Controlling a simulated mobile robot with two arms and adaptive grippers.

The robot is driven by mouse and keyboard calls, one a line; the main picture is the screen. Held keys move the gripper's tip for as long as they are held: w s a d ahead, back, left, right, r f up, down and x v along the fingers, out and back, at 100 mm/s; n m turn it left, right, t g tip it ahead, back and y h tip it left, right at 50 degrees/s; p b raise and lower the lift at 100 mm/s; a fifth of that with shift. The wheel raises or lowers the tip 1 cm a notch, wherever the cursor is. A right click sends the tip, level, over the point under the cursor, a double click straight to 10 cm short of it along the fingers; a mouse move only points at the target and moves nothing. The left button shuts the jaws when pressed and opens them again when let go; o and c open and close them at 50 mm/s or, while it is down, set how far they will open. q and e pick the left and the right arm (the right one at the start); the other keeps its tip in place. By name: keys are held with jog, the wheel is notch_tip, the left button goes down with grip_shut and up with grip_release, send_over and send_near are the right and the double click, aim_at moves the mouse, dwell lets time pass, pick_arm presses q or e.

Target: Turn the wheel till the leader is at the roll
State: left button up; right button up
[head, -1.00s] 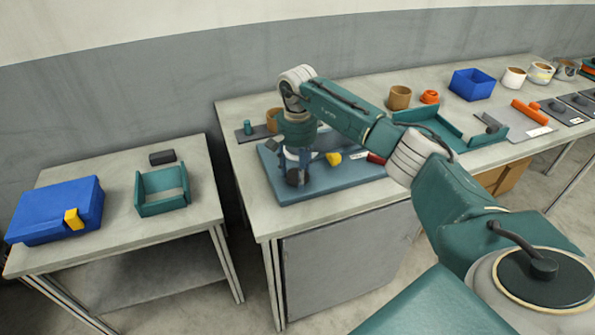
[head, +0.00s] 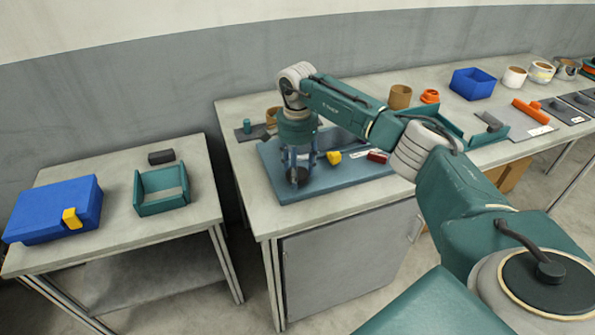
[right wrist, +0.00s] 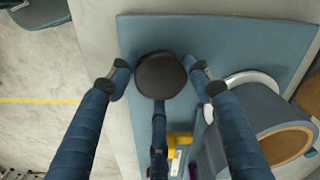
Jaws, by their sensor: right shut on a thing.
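A dark round knob (right wrist: 161,76), which looks like the wheel's handle, sits between the fingers of my right gripper (right wrist: 160,85) in the right wrist view. The fingers are closed in around it. In the head view my right gripper (head: 298,163) points down over the left part of a blue board (head: 330,187), with the dark knob (head: 299,175) at its fingertips. A grey-blue roll-like cylinder (right wrist: 258,115) with a pale rim stands right of the knob in the wrist view. I cannot make out the leader. My left gripper is not in view.
On the board are a yellow piece (head: 333,158) and a red block (head: 377,156). A teal tray (head: 440,125) and brown cup (head: 400,97) stand behind my arm. A side table at left holds a blue case (head: 55,208) and teal bin (head: 160,205).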

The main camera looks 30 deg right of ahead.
jog(key=m, duration=0.4)
jog(key=shift+a+m, duration=0.1)
jog(key=shift+m, duration=0.2)
jog(key=m, duration=0.4)
jog(key=shift+m, duration=0.3)
jog(key=m, duration=0.4)
jog(key=shift+m, duration=0.3)
jog(key=m+p, duration=0.1)
jog(key=m, duration=0.4)
jog(key=shift+w+r, duration=0.1)
jog(key=m, duration=0.5)
jog(key=shift+r+p, duration=0.1)
jog(key=shift+p, duration=0.25)
jog(key=m+p, duration=0.1)
jog(key=m, duration=0.3)
jog(key=shift+m, duration=0.3)
jog(key=m+p, duration=0.1)
jog(key=m, duration=0.3)
jog(key=shift+d, duration=0.2)
jog(key=shift+m+p, duration=0.8)
jog(key=shift+m, duration=1.3)
jog(key=shift+d, duration=0.1)
